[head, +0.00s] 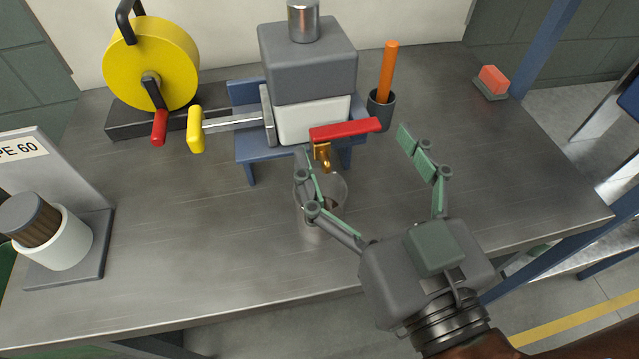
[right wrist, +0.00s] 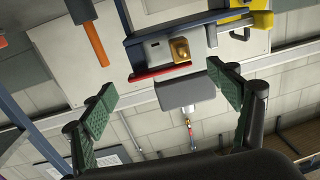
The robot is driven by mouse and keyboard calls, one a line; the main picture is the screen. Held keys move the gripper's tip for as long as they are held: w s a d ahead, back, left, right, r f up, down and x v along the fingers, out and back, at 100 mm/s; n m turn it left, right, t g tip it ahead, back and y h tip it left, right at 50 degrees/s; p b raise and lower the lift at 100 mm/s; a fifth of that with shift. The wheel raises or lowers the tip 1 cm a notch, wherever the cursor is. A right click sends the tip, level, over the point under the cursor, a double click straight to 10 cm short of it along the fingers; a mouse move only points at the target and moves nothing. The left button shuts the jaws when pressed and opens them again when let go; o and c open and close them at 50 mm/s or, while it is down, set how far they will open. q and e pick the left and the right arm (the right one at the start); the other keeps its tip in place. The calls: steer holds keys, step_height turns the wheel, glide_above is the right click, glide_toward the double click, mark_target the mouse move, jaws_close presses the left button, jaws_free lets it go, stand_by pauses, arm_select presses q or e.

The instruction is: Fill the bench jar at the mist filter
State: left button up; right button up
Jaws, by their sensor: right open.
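The mist filter (head: 307,75), a grey block over a white lower body, stands on a blue stand at the back middle of the bench. A brass tap (head: 322,157) with a red lever (head: 345,130) is at its front; the tap also shows in the right wrist view (right wrist: 180,50). A clear jar (head: 338,190) stands below the tap, partly hidden by a finger; a brownish patch shows in it, and I cannot tell its level. My right gripper (head: 355,150) is open, its left finger overlapping the jar and its right finger to the right, apart from it. My left gripper is not in view.
A yellow wheel (head: 150,65) stands back left, near a yellow-handled rod (head: 196,130). A grey stand (head: 95,265) with a white cup is front left. An orange stick (head: 389,70) stands in a dark cup. A red block (head: 493,80) lies back right. The bench's front middle is clear.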

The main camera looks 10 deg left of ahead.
steer(key=b+v, duration=0.1)
steer(key=v, duration=0.5)
stand_by(0.5)
stand_by(0.3)
